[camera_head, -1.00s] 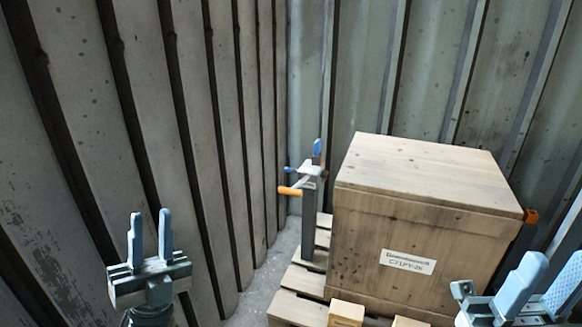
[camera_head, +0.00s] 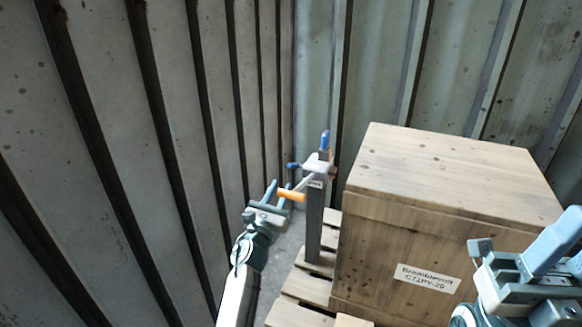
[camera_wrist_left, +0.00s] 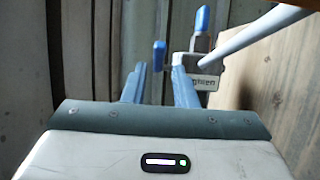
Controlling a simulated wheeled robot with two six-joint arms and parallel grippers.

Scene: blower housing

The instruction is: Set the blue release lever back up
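A grey post (camera_head: 314,220) with a metal head stands left of the crate. A blue handle (camera_head: 325,141) points up from the head and a shorter blue one (camera_head: 293,165) sticks out to its left; I cannot tell which is the release lever. Both show in the left wrist view, the upright one (camera_wrist_left: 202,20) and the lower one (camera_wrist_left: 159,54). My left gripper (camera_head: 278,190) is just left of the post, below the short blue handle. Its fingers (camera_wrist_left: 159,68) are apart and empty, with the lower blue handle ahead of the gap. My right gripper (camera_head: 574,240) is at the right edge, fingers apart, partly cut off.
An orange crank grip (camera_head: 291,195) is close by my left fingers. A grey rod (camera_wrist_left: 245,38) crosses the left wrist view at right. A large wooden crate (camera_head: 400,245) stands on a pallet (camera_head: 300,288). A ribbed wall (camera_head: 120,150) rises at left.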

